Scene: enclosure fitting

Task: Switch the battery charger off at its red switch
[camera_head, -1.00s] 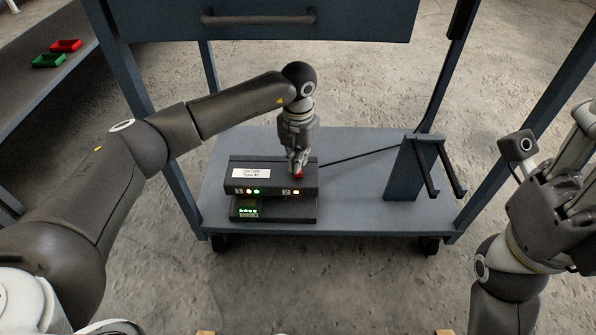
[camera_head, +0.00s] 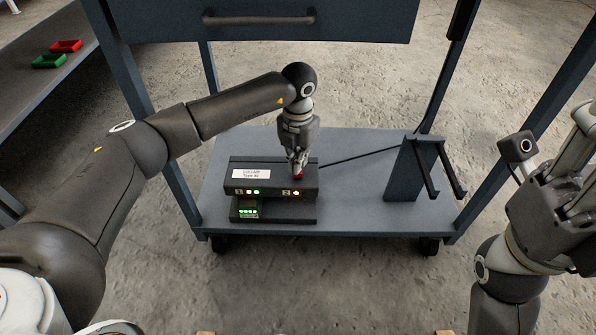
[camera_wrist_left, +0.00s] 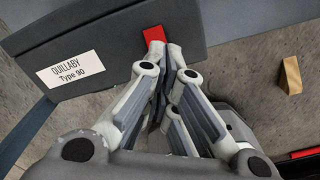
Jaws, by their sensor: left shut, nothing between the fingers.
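The battery charger (camera_head: 272,187) is a dark box with a white label, standing on the lower shelf of a blue-grey cart. Green and orange lights glow on its front. Its red switch (camera_head: 299,175) is on top, towards the right end, and also shows in the left wrist view (camera_wrist_left: 153,34). My left gripper (camera_head: 297,171) is shut and empty, pointing down with its fingertips at the switch; I cannot tell whether they press it. The fingers hide part of the switch. My right gripper (camera_head: 560,205) is at the right edge, away from the charger; its finger opening is unclear.
The cart shelf (camera_head: 350,215) is clear in front of and right of the charger. A dark cable (camera_head: 358,155) runs from the charger to the right, past a post with hooks (camera_head: 412,170). A drawer with a handle (camera_head: 258,19) hangs above. Red and green bins (camera_head: 48,61) sit far left.

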